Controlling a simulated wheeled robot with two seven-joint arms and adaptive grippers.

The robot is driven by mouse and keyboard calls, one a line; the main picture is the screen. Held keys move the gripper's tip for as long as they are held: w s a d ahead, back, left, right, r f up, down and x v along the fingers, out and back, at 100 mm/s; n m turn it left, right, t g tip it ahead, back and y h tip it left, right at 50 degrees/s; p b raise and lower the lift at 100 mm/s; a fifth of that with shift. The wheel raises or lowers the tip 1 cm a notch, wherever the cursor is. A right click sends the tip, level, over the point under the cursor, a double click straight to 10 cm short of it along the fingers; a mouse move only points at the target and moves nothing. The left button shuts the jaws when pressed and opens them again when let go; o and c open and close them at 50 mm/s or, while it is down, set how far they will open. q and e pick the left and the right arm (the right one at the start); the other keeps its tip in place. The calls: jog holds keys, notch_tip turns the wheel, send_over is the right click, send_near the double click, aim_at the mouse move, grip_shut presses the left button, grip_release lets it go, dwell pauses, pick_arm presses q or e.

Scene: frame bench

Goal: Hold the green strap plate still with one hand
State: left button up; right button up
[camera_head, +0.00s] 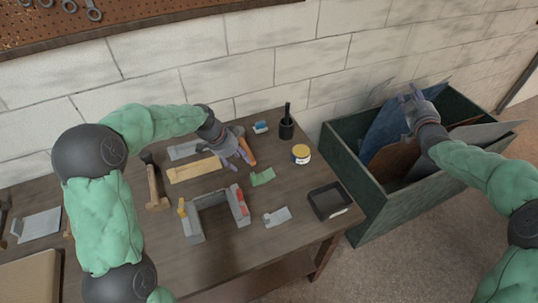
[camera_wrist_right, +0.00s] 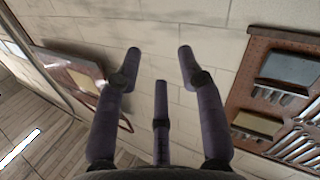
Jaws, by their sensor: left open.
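The green strap plate (camera_head: 262,176) lies flat on the workbench, right of centre, beyond a grey U-shaped frame (camera_head: 194,227). My left gripper (camera_head: 241,161) is open, low over the bench just left of and behind the strap plate, apart from it in the picture. An orange-handled tool (camera_head: 249,151) lies right beside its fingers. My right gripper (camera_head: 412,96) is over the green bin, away from the bench. In the right wrist view its fingers (camera_wrist_right: 160,62) are spread with nothing between them. The strap plate is not in that view.
A yellow-lidded jar (camera_head: 300,153), a black cup (camera_head: 286,129), a black tray (camera_head: 313,203) and a small grey plate (camera_head: 278,216) stand or lie around the strap plate. A hammer (camera_head: 155,186) lies left. The green bin (camera_head: 367,207) holds upright sheets.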

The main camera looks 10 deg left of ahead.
aim_at(252, 174)
jog(key=a+r+n+t+y, duration=0.1)
jog(key=a+r, duration=0.3)
jog(key=r, duration=0.5)
jog(key=a+r+t+y, duration=0.1)
jog(key=a+r, duration=0.3)
jog(key=r, duration=0.6)
jog(key=w+a+f+m+g+h, duration=0.1)
jog(key=w+a+f+m+g, duration=0.3)
jog(key=a+f+m, duration=0.6)
jog(key=w+a+f+m+g, duration=0.1)
jog(key=a+f+m+g, duration=0.45)
jog(key=f, duration=0.85)
pick_arm(q)
jog(key=x, duration=1)
jog(key=shift+w+d+f, duration=0.1)
jog(key=shift+d+f, duration=0.05)
jog(key=shift+f, duration=0.2)
pick_arm(e)
jog(key=s+a+f+m+g+h, duration=0.3)
jog(key=s+a+f+m+g, duration=0.7)
jog(key=s+a+f, duration=0.6)
notch_tip(252, 174, down, 2)
jog(key=a+m, duration=0.1)
jog(key=a, duration=0.1)
jog(key=shift+s+a+f, duration=0.2)
jog(key=shift+a+f, duration=0.05)
jog(key=shift+a, duration=0.1)
